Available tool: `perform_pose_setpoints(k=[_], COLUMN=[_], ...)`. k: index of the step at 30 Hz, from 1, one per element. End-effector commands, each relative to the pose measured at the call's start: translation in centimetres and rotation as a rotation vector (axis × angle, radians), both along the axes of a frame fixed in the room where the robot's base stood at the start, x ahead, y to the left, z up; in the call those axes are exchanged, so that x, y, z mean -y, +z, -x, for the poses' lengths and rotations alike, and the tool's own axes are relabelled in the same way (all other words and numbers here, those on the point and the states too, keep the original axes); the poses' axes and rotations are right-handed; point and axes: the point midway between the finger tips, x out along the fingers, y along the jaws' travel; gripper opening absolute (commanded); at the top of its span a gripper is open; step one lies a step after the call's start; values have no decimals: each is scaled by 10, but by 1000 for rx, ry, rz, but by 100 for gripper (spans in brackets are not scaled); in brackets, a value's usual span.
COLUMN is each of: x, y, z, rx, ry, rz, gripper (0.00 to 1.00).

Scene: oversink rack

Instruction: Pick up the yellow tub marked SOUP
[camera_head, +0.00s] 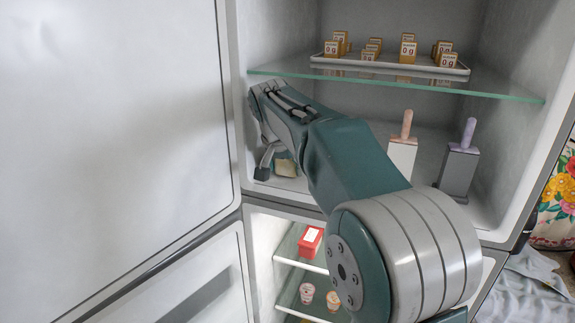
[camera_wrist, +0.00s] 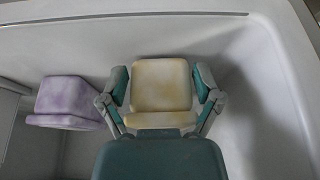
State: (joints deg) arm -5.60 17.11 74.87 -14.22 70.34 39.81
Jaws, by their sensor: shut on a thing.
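A pale yellow tub (camera_wrist: 161,84) sits between the two fingers of my gripper (camera_wrist: 160,96) in the wrist view. No SOUP marking is readable on the face that shows. In the head view, a small part of the yellow tub (camera_head: 286,168) shows beside my gripper (camera_head: 274,166), low inside the upper compartment at its left side. My arm hides the rest. I cannot tell whether the tub touches the compartment floor.
A purple tub (camera_wrist: 68,102) stands left of my gripper. A glass shelf (camera_head: 500,90) above carries a tray (camera_head: 340,64) of small boxes. White (camera_head: 402,155) and grey (camera_head: 458,170) holders with handles stand to the right. An open door (camera_head: 110,110) is at left.

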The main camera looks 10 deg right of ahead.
Motion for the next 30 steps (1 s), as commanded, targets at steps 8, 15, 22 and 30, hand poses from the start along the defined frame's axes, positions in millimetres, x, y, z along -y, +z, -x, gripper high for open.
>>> perform_pose_setpoints(k=[8, 15, 22, 30], x=[-28, -50, -73, -99], y=[2, 1, 1, 1], z=[44, 81, 117, 159], rx=[3, 2, 4, 2], ry=[4, 5, 5, 6], rz=[0, 0, 0, -1], gripper=[21, 21, 21, 21])
